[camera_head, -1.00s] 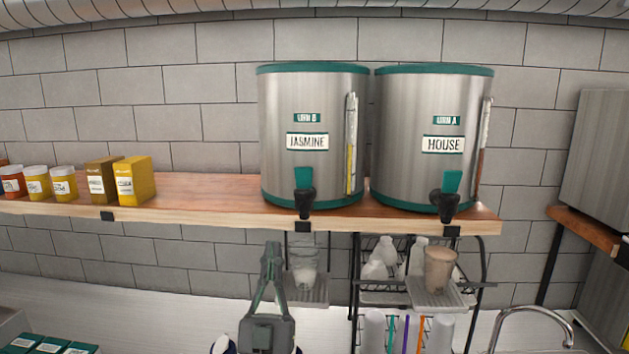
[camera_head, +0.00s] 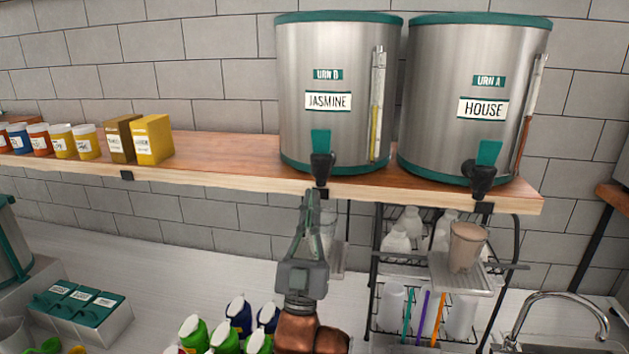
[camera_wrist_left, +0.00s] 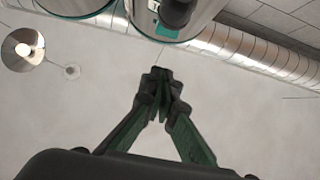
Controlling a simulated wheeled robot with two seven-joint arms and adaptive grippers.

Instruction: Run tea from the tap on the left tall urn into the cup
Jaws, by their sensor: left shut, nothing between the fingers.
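The left tall urn (camera_head: 335,60), labelled JASMINE, stands on the wooden shelf. Its black tap (camera_head: 322,168) with a teal lever (camera_head: 321,143) hangs at the shelf's front edge. A clear cup (camera_head: 328,232) stands on a small hanging tray (camera_head: 338,262) below this tap, partly hidden behind my gripper; I cannot make out its contents. My left gripper (camera_head: 311,196) points up with its fingertips shut and empty, just below the tap in the picture. In the left wrist view the closed fingertips (camera_wrist_left: 161,76) lie below a dark tap (camera_wrist_left: 178,12). My right gripper is not in view.
The HOUSE urn (camera_head: 472,75) stands close on the right, with a filled brown cup (camera_head: 466,246) on a tray below its tap. A wire rack (camera_head: 400,262) is at the lower right. Jars and yellow boxes (camera_head: 152,140) sit left on the shelf.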

